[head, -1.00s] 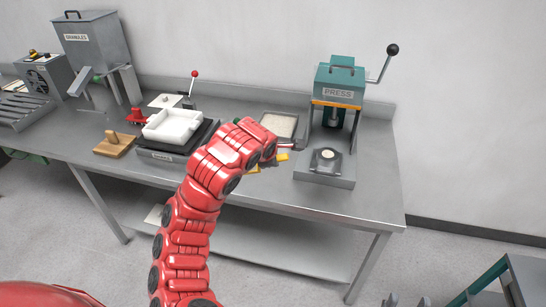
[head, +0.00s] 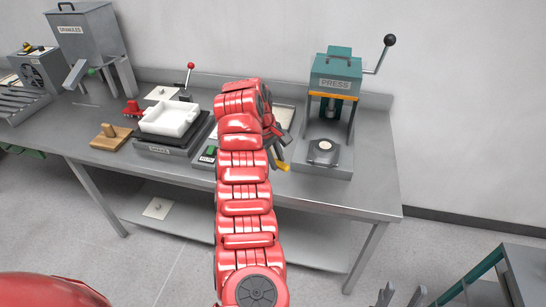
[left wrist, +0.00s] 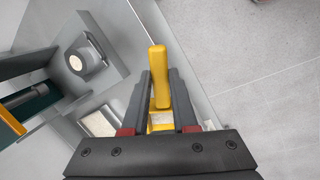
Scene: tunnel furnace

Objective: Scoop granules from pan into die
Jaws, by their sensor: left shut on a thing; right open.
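My left gripper (left wrist: 159,75) is shut on the yellow handle of a scoop (left wrist: 157,52); the yellow also shows below the fingers in the head view (head: 283,166). The scoop's bowl is mostly hidden. The pan (head: 290,111) of pale granules lies at the back of the bench, largely covered by my left arm. The die (head: 323,152), dark with a pale round centre, sits on the press base right of my left gripper (head: 276,141); it also shows at upper left in the left wrist view (left wrist: 85,58). My right gripper (head: 401,298) is open and empty at the bottom edge.
The teal press (head: 336,75) stands above the die with its lever at right. A white tray (head: 169,118), a wooden block (head: 111,138) and a granules hopper (head: 83,45) stand to the left. The bench front right of my arm is clear.

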